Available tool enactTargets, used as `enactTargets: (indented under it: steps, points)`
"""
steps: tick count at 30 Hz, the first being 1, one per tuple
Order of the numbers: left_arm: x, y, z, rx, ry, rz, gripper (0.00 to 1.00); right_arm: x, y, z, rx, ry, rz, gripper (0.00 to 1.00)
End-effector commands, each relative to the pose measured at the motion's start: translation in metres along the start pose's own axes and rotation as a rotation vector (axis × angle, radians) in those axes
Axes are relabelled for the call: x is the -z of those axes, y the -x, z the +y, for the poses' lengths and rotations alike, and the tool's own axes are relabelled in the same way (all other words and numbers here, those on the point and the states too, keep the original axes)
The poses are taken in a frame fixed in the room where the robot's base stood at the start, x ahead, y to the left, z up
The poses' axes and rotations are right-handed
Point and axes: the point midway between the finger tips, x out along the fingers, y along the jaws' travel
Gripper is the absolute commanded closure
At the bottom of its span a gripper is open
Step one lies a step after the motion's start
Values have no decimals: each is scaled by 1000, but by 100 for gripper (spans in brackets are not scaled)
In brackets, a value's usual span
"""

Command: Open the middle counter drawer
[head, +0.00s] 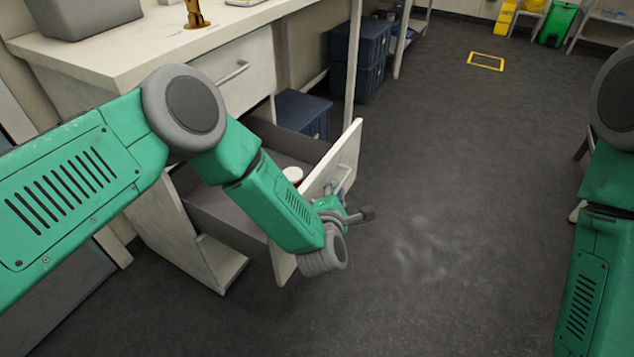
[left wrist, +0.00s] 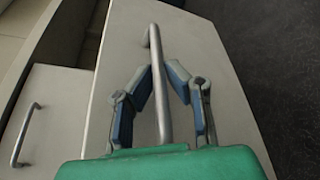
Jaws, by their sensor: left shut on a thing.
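The middle counter drawer (head: 342,155) is pulled well out of the white counter, and its grey inside shows. My left gripper (head: 345,200) is at the drawer front, with my forearm reaching across the open drawer. In the left wrist view the fingers of my left gripper (left wrist: 163,80) are closed around the metal bar handle (left wrist: 158,110) of the drawer front (left wrist: 200,50). In the head view the handle (head: 343,180) is partly hidden by the gripper. My right arm shows at the right edge, but its gripper is out of view.
A small white and red item (head: 292,175) sits inside the drawer. The upper drawer (head: 235,80) is shut. Blue bins (head: 303,113) stand beneath the counter. The dark floor (head: 450,200) in front of the drawer is clear.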

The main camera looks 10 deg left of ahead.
Motion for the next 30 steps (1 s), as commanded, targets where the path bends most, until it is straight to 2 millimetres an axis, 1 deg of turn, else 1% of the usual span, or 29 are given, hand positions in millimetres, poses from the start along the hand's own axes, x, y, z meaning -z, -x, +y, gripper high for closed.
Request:
enactTargets:
  steps: [2,11,16,17,18,26,30]
  points:
    - [-3,0,-2,-2,1,0,100,0,0,0,-1,-1,0,100]
    - [-1,-1,0,-5,10,0,100,0,0,0,0,0,0,100]
    - [-3,0,-2,-4,5,1,100,0,0,0,0,0,0,100]
    - [-4,1,-2,-4,5,1,79,0,0,0,0,0,0,100]
    - [-4,1,-2,-3,4,1,69,0,0,0,0,0,0,100]
    - [-4,1,-3,-2,4,1,69,0,0,0,0,-1,-1,100]
    - [-2,7,-2,-1,6,1,69,-2,1,-1,-3,-1,2,100]
